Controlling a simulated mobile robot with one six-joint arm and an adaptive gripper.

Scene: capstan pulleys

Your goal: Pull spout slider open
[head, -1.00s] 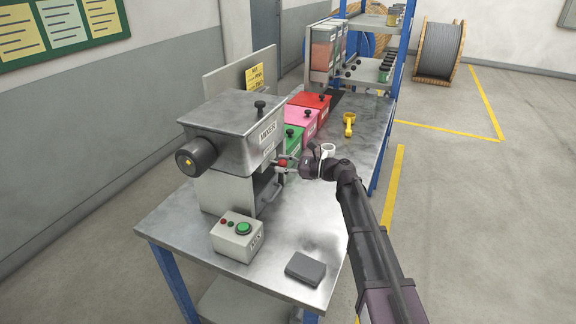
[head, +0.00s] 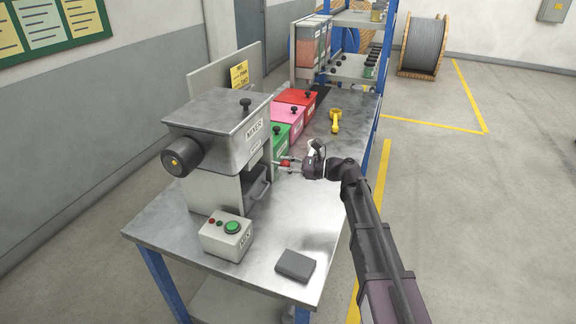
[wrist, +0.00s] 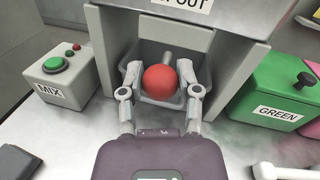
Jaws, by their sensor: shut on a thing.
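The spout slider's red ball knob (wrist: 160,82) sits between my fingertips in the wrist view, with a grey rod running back from it under the mixer's spout label (wrist: 180,4). My gripper (wrist: 161,80) is shut on this knob. In the head view the red knob (head: 285,163) shows at my gripper's (head: 287,165) tips, to the right of the grey mixer (head: 217,130). The slider's plate inside the mixer is hidden.
A grey tray (head: 257,187) sits in the mixer's lower opening. The MIX button box (head: 228,236) and a dark grey block (head: 295,265) are on the table. Green (head: 277,140), pink (head: 288,118) and red (head: 297,99) bins stand behind.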

